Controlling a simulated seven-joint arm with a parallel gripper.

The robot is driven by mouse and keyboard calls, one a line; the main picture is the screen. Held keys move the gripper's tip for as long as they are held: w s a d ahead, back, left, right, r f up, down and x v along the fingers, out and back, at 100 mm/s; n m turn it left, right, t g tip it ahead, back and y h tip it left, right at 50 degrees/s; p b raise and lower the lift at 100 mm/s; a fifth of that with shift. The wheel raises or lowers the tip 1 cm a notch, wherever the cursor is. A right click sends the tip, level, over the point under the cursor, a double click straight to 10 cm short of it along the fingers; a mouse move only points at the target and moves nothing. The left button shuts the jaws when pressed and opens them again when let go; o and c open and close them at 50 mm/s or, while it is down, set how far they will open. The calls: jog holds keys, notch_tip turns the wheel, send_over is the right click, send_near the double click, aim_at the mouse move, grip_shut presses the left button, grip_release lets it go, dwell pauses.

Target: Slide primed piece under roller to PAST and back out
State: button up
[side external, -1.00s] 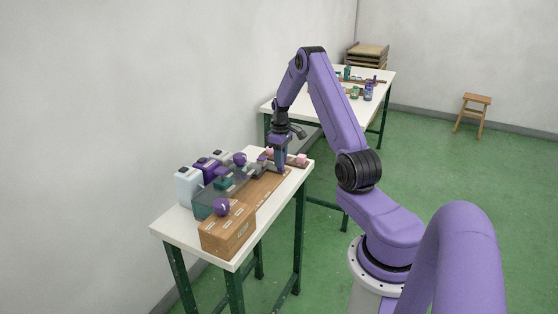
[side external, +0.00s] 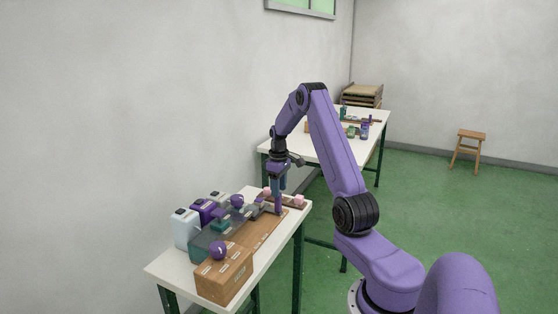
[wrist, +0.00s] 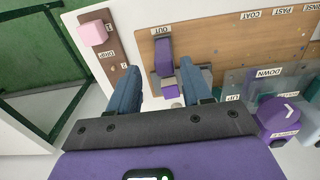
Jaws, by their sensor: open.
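My gripper (wrist: 158,68) is open, its two blue fingers apart. It also shows in the side view (side external: 279,190) above the far end of the wooden board. A purple upright piece (wrist: 163,50) stands at the OUT label, in the gap between the fingers in the wrist view. In the side view the purple piece (side external: 278,208) shows just below the fingers. No contact with the fingers is visible. The wooden board (wrist: 220,45) carries the labels OUT, COAT and PAST. A clear cover (wrist: 238,82) with DOWN and UP labels lies to the right. The roller itself is hard to make out.
A pink block (wrist: 92,33) sits on a brown strip (wrist: 118,60) marked DRIP. A purple knob (wrist: 278,115) stands near the cover. Several bottles (side external: 186,229) line the wall side, and a brown box (side external: 224,276) stands at the near end.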

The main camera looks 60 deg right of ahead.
notch_tip(320, 180, up, 13)
jog(key=shift+f, duration=0.15)
dwell(1.9)
jog(key=w+a+r+n, duration=0.1)
jog(key=w+a+n, duration=0.25)
jog(key=a, duration=1.15)
jog(key=s+a+n, duration=0.1)
jog(key=s+a, duration=0.1)
jog(key=a, duration=0.7)
jog(key=s+a+n, duration=0.2)
jog(key=s+a, duration=0.1)
jog(key=a, duration=0.5)
jog(key=s+a+n, duration=0.3)
jog(key=s+a, duration=0.7)
jog(key=s, duration=0.2)
jog(key=s+f+n, duration=0.3)
jog(key=s, duration=0.9)
jog(key=shift+s+a, duration=0.4)
